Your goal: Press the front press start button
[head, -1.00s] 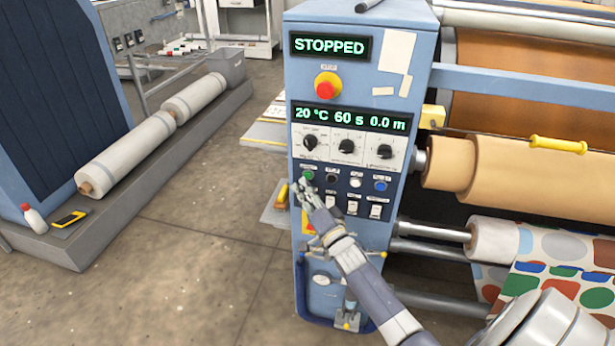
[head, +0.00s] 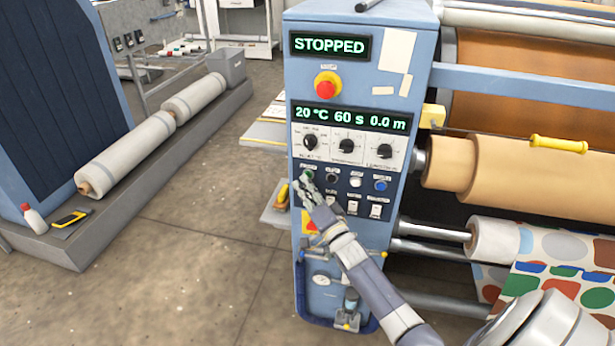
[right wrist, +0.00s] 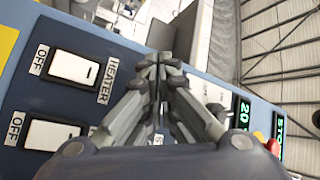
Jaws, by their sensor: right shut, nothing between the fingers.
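The press control panel (head: 350,215) is a blue cabinet front with a display (head: 330,46) reading STOPPED. Its row of push buttons holds a green button (head: 308,174) at the left end, then a black (head: 332,178), a white (head: 355,182) and a blue one (head: 380,186). My right gripper (head: 306,181) is shut and empty, its fingertips at the green button and partly covering it. I cannot tell whether they touch. In the right wrist view the shut fingers (right wrist: 160,62) point along the panel face and hide the buttons. My left gripper is not in view.
A red emergency stop (head: 325,86) sits above a second display (head: 348,118) and three knobs. White rocker switches (head: 375,211) sit below the buttons; a heater switch (right wrist: 75,68) shows in the wrist view. Rollers (head: 525,175) lie right; open floor (head: 190,210) lies left.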

